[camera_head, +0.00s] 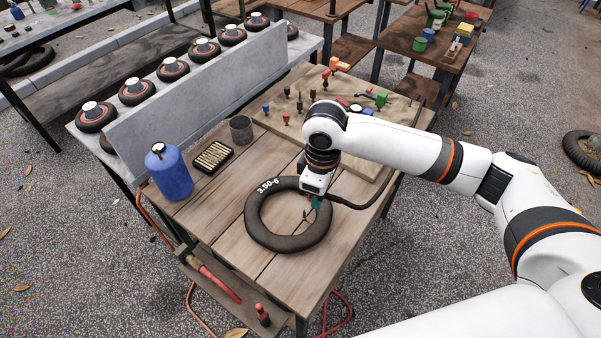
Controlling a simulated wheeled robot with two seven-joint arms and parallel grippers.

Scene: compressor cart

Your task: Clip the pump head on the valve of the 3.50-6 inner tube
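The black 3.50-6 inner tube (262,235) lies flat on the wooden bench, with its white size mark at the upper left. A small thin stem, seemingly its valve (305,215), shows at the inner right of the ring. My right gripper (312,198) points down over the tube's upper right side. My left gripper is out of view.
A board (285,125) with several coloured fittings lies behind. A red-handled tool (218,282) lies on the lower shelf. The bench front is clear.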

